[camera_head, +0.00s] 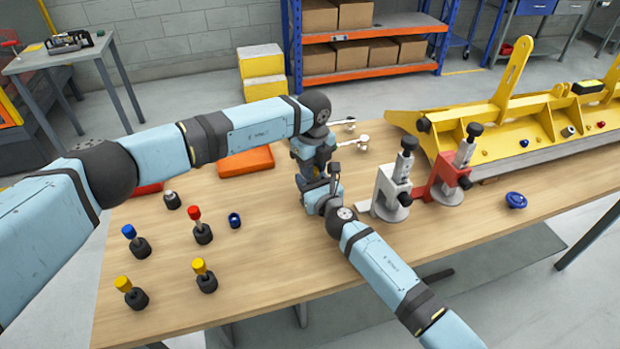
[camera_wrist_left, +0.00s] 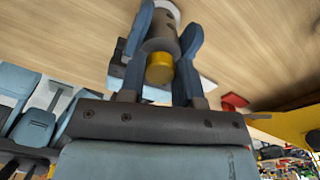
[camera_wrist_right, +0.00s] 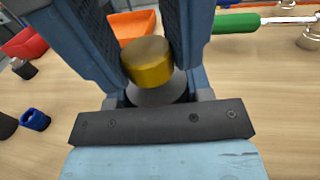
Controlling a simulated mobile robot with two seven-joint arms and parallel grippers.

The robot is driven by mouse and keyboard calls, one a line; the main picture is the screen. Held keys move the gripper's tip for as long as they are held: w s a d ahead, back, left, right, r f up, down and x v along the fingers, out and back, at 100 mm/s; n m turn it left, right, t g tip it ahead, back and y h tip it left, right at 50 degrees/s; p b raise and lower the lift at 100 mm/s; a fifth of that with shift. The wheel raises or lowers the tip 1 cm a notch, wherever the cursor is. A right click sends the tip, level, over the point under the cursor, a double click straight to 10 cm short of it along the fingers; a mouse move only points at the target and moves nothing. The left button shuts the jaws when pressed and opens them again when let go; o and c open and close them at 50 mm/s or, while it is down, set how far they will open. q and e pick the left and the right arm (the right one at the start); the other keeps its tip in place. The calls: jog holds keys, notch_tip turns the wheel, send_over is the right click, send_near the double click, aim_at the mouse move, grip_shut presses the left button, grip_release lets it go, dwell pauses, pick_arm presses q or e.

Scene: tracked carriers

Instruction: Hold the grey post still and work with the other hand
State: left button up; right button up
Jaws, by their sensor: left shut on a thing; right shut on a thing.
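The grey post (camera_wrist_left: 163,38) stands between the fingers of my left gripper (camera_head: 308,168) in the left wrist view. It is a dark grey cylinder with a brass-coloured end towards my palm and a pale part at its far end. My left gripper is shut on it. My right gripper (camera_head: 322,190) is close beside the left one above the table. It is shut on a brass-coloured piece (camera_wrist_right: 147,64) with a grey round part below it. I cannot tell whether both hold one joined thing. In the head view the grippers hide what they hold.
Several dark pegs with coloured tops, such as a red one (camera_head: 201,226), and a blue ring (camera_head: 235,220) stand at left. An orange tray (camera_head: 246,161) lies behind. White (camera_head: 391,190) and red (camera_head: 447,180) clamp stands are close at right, before a yellow beam (camera_head: 505,130).

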pick_arm(q)
jog(key=shift+m, duration=1.2)
jog(key=m, duration=0.4)
jog(key=shift+m, duration=0.4)
jog(key=m, duration=0.4)
jog(key=shift+m, duration=0.5)
jog(key=shift+s+d, duration=0.1)
jog(key=shift+m, duration=1)
jog(key=m, duration=0.4)
jog(key=shift+s, duration=0.15)
jog(key=m, duration=0.3)
jog(key=shift+f+m, duration=0.1)
jog(key=shift+m, duration=0.3)
